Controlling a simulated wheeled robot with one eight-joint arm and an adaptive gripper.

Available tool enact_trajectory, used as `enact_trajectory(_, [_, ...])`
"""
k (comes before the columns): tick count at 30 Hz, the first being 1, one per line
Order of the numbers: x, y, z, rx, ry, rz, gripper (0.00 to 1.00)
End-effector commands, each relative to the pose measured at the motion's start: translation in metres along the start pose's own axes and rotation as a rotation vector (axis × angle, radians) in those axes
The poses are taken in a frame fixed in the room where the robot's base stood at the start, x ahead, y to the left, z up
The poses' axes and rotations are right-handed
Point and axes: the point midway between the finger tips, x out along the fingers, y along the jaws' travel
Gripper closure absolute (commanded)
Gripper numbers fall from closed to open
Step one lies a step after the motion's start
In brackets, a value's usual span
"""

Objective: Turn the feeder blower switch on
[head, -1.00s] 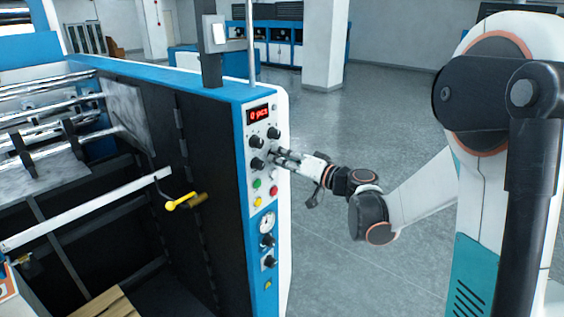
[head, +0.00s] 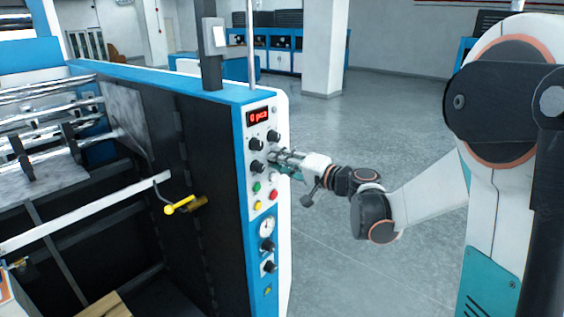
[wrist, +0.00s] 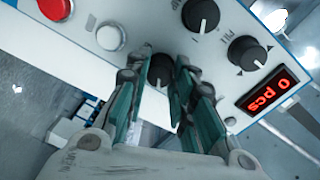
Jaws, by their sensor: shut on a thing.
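The control panel (head: 262,215) is a white strip on the end of the blue machine. It has black rotary knobs, a red display and coloured buttons. My gripper (head: 274,158) reaches it from the right at the second row of knobs. In the wrist view, my gripper (wrist: 164,78) has its two fingers on either side of a black knob (wrist: 160,68) and is shut on it. The fingers partly hide this knob, and its label cannot be read. Two other black knobs, one nearer (wrist: 201,14) and one by the display (wrist: 248,53), are untouched.
The display (head: 260,116) reads "0 pcs". A red button (head: 274,194) and a green button (head: 257,187) sit below the gripper. The floor (head: 390,110) to the right is open.

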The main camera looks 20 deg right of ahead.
Motion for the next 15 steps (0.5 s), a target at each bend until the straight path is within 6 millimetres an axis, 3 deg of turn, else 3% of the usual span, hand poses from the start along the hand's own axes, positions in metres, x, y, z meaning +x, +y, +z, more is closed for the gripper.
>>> enact_trajectory(8, [-0.0002,0.0004,0.0002,-0.001,0.000,0.001,1.00])
enact_trajectory(9, [-0.0002,0.0004,0.0002,-0.001,0.000,0.001,0.75])
enact_trajectory(11, [-0.0002,0.0004,0.0002,-0.001,0.000,0.001,0.62])
enact_trajectory(12, [-0.0002,0.0003,0.0002,-0.001,0.000,0.001,0.56])
enact_trajectory(15, [-0.0001,0.0003,0.0002,-0.001,0.000,0.001,0.56])
